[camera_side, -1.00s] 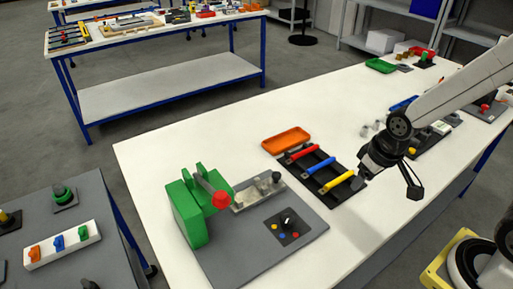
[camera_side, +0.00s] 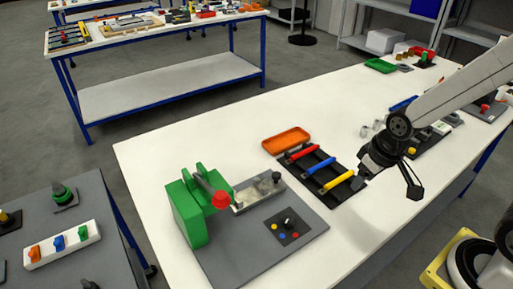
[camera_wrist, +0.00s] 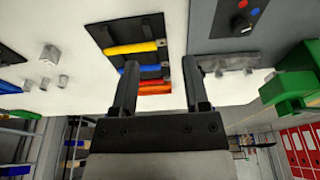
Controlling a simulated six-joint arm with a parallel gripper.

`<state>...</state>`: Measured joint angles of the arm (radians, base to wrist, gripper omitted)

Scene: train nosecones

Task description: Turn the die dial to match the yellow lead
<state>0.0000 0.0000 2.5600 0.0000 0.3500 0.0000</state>
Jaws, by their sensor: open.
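The die dial (camera_side: 288,225) is a black square plate with a dark knob and yellow, blue and red dots, on the grey base plate of the green press. I cannot tell surely which dot its white mark points at. In the wrist view the dial (camera_wrist: 238,22) is at the upper right, partly cut off. The yellow lead (camera_side: 338,181) lies in a black rack beside red and blue leads; it also shows in the wrist view (camera_wrist: 132,47). My gripper (camera_side: 390,185) is open and empty, above the table to the right of the rack and apart from the dial.
The green press (camera_side: 187,212) with a red knob stands left of the dial. A grey metal block (camera_side: 258,192) lies behind the dial. An orange tray (camera_side: 286,140) sits behind the rack. Small grey cylinders (camera_side: 370,128) stand farther back. The table front is clear.

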